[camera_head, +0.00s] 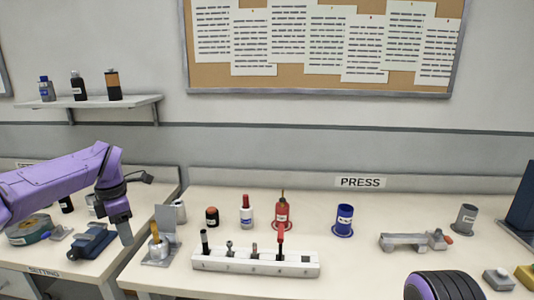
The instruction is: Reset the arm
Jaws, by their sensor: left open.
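My left arm is purple and comes in from the left, bent at the elbow. Its gripper (125,236) points down by the gap between the left bench and the PRESS bench. Its fingers are small here, and I see nothing held in them. A black ridged part with purple edges at the bottom right looks like part of my right arm; my right gripper is out of view.
A white numbered rack (255,263) holds several upright tools on the PRESS bench (350,275). A grey fixture (405,242) lies to the right. A blue vise (92,240) is close left of my gripper.

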